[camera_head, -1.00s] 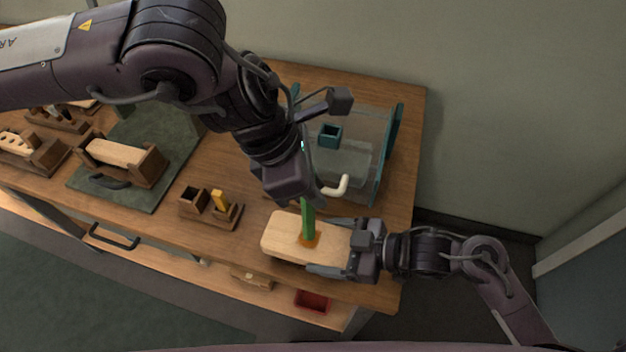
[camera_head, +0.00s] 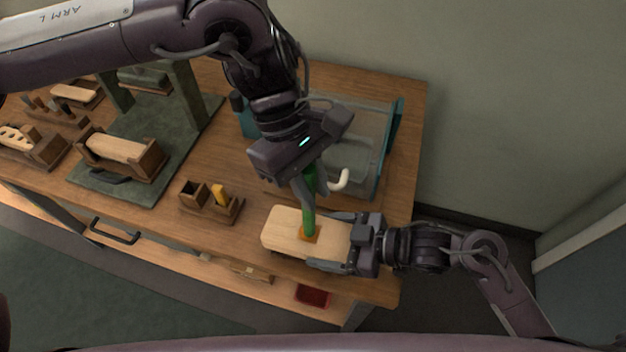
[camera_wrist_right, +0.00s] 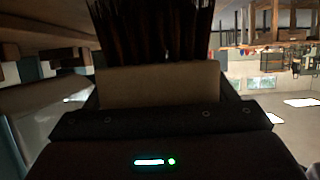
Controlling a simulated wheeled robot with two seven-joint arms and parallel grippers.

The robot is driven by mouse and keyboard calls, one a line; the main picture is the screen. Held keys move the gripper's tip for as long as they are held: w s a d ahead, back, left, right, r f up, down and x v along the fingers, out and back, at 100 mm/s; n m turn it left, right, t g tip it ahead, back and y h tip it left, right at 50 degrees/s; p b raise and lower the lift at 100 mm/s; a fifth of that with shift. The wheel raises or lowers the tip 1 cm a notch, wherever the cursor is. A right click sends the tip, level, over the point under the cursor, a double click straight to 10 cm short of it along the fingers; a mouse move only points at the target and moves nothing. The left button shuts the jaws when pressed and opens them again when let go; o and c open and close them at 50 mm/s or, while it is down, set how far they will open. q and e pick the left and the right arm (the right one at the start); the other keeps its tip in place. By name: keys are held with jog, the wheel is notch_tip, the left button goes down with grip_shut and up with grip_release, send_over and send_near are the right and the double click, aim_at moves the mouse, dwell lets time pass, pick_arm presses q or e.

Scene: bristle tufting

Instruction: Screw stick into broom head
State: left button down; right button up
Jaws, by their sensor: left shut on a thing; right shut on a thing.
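The broom head (camera_head: 283,231) is a pale wooden block in the head view, near the table's front right edge. My right gripper (camera_head: 345,243) is shut on its right end. In the right wrist view the block (camera_wrist_right: 160,84) fills the middle, with dark bristles (camera_wrist_right: 155,35) on it.
A clear-walled case with teal edges (camera_head: 392,140) and a white curved handle (camera_head: 340,180) stands close behind the stick. A small wooden holder (camera_head: 222,207) with a yellow piece is left of the broom head. Another wooden block in a cradle (camera_head: 120,150) lies on a green mat (camera_head: 150,190).

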aim_at(312, 174)
pick_arm(q)
jog(key=m+y, duration=0.1)
jog(key=m, duration=0.2)
jog(key=shift+a+m+g, duration=0.1)
jog(key=shift+m+g, duration=0.2)
jog(key=shift+g, duration=0.1)
jog(key=c, duration=1.3)
grip_release()
jog(key=shift+r, duration=2.3)
jog(key=shift+o, duration=0.5)
jog(key=shift+s, duration=0.1)
